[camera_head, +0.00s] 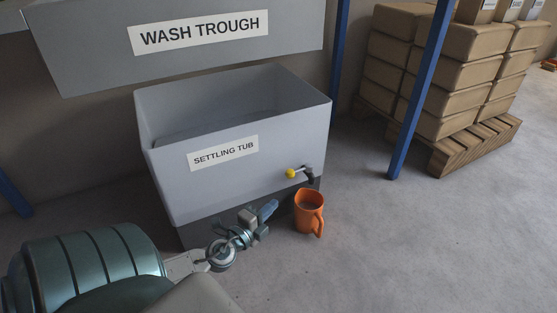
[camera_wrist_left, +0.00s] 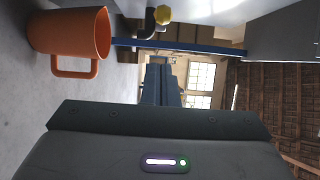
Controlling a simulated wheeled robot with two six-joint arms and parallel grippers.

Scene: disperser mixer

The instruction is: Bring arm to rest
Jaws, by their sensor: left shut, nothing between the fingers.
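My left arm comes in from the lower left in the head view. Its gripper (camera_head: 270,208) is shut and empty, in front of the settling tub, left of an orange jug and apart from it. In the left wrist view the closed blue-grey fingers (camera_wrist_left: 160,82) point away with nothing between them. The orange jug (camera_head: 309,213) stands upright on the floor below the tub's tap. It also shows at the upper left of the left wrist view (camera_wrist_left: 68,34), which is turned sideways. My right gripper is in neither view.
The grey settling tub (camera_head: 180,180) has a tap with a yellow knob (camera_head: 290,173). The wash trough (camera_head: 90,50) is above and behind it. Blue posts (camera_head: 420,95) and a pallet (camera_head: 470,150) of boxes stand right. The floor at the lower right is clear.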

